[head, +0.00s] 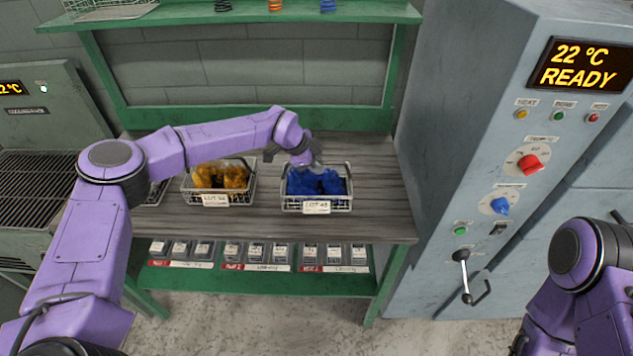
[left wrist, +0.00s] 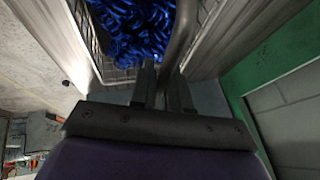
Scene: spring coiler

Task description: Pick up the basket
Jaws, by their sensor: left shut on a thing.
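A wire basket (head: 289,204) filled with blue coiled springs (head: 318,183) is on the wooden bench, with a "LOT" label on its front. My left gripper (head: 312,165) reaches over its back edge. In the left wrist view my left gripper (left wrist: 165,85) is shut on the basket's grey handle bar (left wrist: 182,35), with the blue springs (left wrist: 135,30) just beyond. Whether the basket is clear of the bench cannot be told. My right arm is at the lower right of the head view; its gripper is not visible.
A second wire basket (head: 219,199) with orange-yellow springs stands to the left, and part of another is behind my arm. A grey control cabinet (head: 440,150) stands close on the right. A green shelf (head: 240,14) runs above; small bins (head: 255,252) sit below.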

